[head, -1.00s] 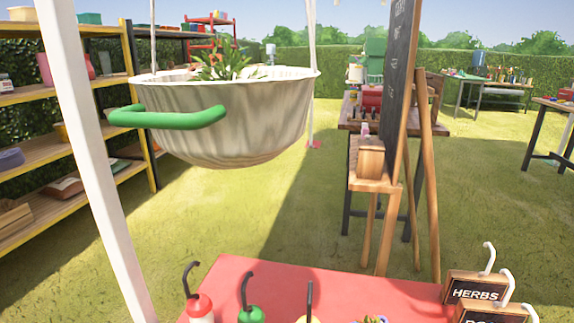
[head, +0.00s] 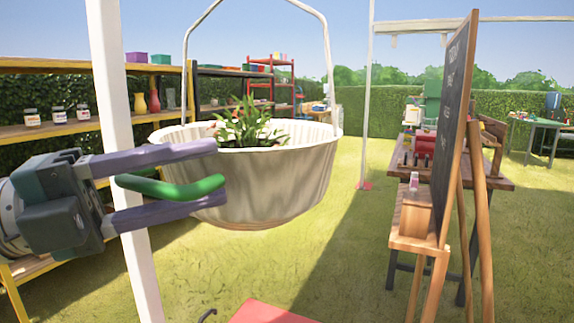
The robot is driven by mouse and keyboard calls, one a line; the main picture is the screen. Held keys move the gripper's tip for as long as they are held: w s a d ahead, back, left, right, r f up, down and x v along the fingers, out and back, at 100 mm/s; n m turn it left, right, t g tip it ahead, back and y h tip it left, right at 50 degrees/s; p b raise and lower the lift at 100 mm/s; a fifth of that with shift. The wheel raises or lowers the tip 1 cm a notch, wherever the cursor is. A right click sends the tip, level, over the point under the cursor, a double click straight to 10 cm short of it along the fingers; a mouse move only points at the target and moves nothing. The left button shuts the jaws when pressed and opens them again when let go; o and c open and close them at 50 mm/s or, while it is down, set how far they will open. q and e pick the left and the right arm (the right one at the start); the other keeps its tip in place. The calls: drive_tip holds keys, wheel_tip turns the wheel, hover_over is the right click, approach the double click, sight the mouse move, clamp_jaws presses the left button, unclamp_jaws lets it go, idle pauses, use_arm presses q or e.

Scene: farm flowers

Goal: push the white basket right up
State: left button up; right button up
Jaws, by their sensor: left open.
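The white basket (head: 270,185) hangs in the air from a white hoop handle in the middle left of the head view. A leafy plant with red blooms (head: 243,126) sits in it. A green handle (head: 190,190) sticks out from the basket's left side. My left gripper (head: 217,173) comes in from the left with its two purple fingers apart, one above and one below the green handle. The handle lies between the fingers, which are not closed on it. The fingertips reach the basket's wall in the picture; I cannot tell whether they touch. My right gripper is out of view.
A white post (head: 112,100) stands at the left, behind my gripper. Yellow shelves (head: 50,130) are behind it. A chalkboard easel (head: 455,130) stands at the right. A red tabletop (head: 265,313) shows at the bottom. Grass is open between basket and easel.

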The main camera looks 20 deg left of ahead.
use_arm(q)
drive_tip(key=c, duration=0.7)
clamp_jaws()
drive_tip(key=shift+d+r, duration=0.1)
drive_tip(key=shift+r, duration=0.05)
idle(0.6)
